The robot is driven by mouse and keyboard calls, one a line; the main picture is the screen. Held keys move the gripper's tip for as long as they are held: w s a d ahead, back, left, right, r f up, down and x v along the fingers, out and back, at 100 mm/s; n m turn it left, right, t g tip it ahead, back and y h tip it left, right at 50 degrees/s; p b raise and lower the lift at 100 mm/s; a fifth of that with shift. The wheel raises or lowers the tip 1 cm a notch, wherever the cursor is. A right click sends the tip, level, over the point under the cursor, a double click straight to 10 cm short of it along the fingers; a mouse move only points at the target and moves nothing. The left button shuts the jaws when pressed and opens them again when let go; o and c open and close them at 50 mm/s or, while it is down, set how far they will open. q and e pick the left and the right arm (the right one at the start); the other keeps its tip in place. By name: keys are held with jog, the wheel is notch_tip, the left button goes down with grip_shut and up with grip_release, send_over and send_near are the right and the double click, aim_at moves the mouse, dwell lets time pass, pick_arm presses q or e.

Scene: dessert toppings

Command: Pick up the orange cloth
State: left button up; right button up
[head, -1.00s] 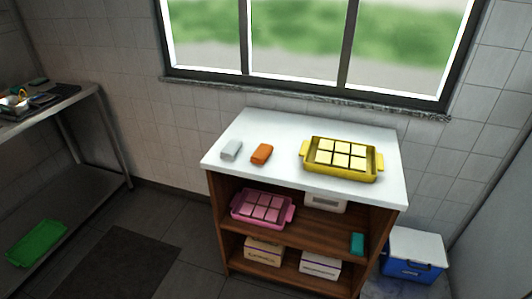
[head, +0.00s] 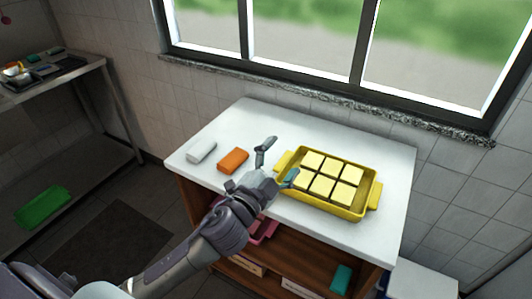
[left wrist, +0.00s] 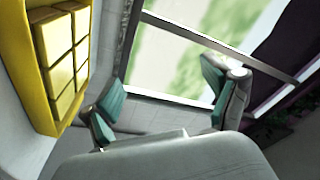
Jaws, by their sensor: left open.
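The orange cloth (head: 233,160) lies folded on the white counter top, left of the middle. My left gripper (head: 278,160) is open and empty, just right of the cloth and apart from it, between the cloth and the yellow tray. In the left wrist view the open fingers (left wrist: 158,100) show with nothing between them, and the cloth does not show. My right gripper is not in view.
A yellow tray (head: 364,208) of pale squares stands close right of my left gripper; it also shows in the left wrist view (left wrist: 49,108). A white folded cloth (head: 202,152) lies left of the orange one. The counter's back (head: 240,116) is clear.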

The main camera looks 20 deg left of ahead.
pick_arm(q)
jog(key=d+r+m+h, duration=0.6)
jog(key=r+m+h, duration=0.2)
jog(key=m+h, duration=0.15)
jog(key=m+g+y, duration=1.2)
jog(key=m+g, duration=0.3)
jog(key=m, duration=0.1)
send_near(232, 158)
jog(key=p+x, duration=0.1)
jog(key=x, duration=0.3)
jog(key=shift+f, duration=0.15)
jog(key=p+x, duration=0.1)
jog(key=x, duration=0.4)
jog(key=shift+w+p, duration=0.1)
jog(key=shift+p, duration=0.3)
jog(key=shift+f, duration=0.1)
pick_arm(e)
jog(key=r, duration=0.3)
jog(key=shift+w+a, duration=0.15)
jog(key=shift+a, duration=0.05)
